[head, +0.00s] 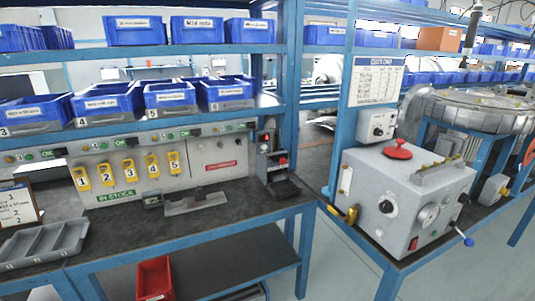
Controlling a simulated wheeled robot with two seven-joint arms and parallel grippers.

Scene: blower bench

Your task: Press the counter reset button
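I cannot tell for certain which part is the counter reset button. A small dark box (152,200) that may be a counter stands on the left bench, its details too small to read. A black device (272,165) with small red parts stands at that bench's right end. On the right bench, a grey control box (405,195) carries a red mushroom-shaped button (397,150) on top. Its front has a dark knob (386,206), a round dial (427,217) and a small red part (413,243). Neither of my grippers shows in the head view.
Blue bins (170,97) fill the shelves above the left bench (235,212). A grey divided tray (42,245) and yellow numbered tags (128,170) are at left. A red bin (155,279) stands lower down. A blue-tipped lever (463,236) projects from the control box.

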